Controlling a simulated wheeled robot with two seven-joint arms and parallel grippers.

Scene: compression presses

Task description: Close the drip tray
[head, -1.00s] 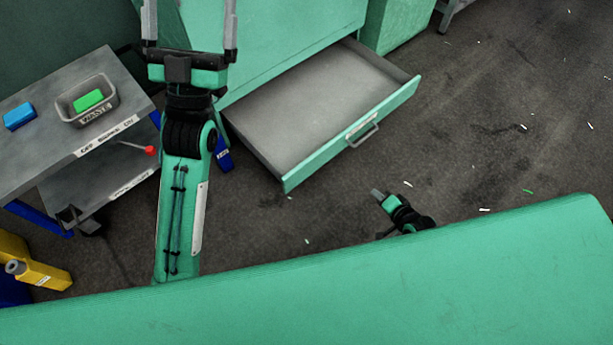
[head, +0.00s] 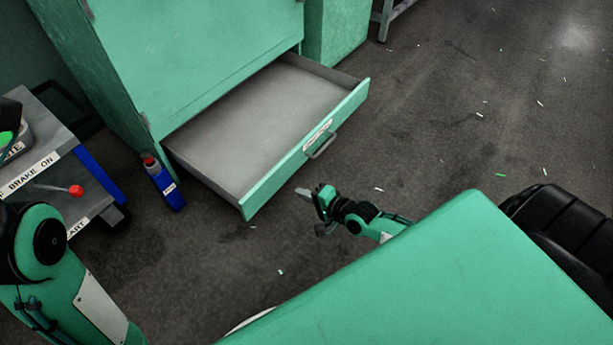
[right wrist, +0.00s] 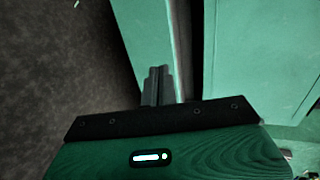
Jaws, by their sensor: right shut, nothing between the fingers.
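The drip tray (head: 255,120) is a wide grey drawer with a green front. It is pulled out from the foot of the green press (head: 190,50). Its front has a white label and a metal handle (head: 321,146). My right gripper (head: 303,193) is in front of the tray, low over the floor and apart from the front panel. In the right wrist view its fingers (right wrist: 158,86) are together and empty, with green panels beyond; I cannot tell which panel is the tray's. My left arm shows at lower left, but its gripper is out of view.
A blue bottle with a red cap (head: 164,183) stands on the floor just left of the tray. A grey cart (head: 50,135) with a red-knobbed lever (head: 75,191) is at the left. The floor (head: 450,110) right of the tray is open, with small scraps.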

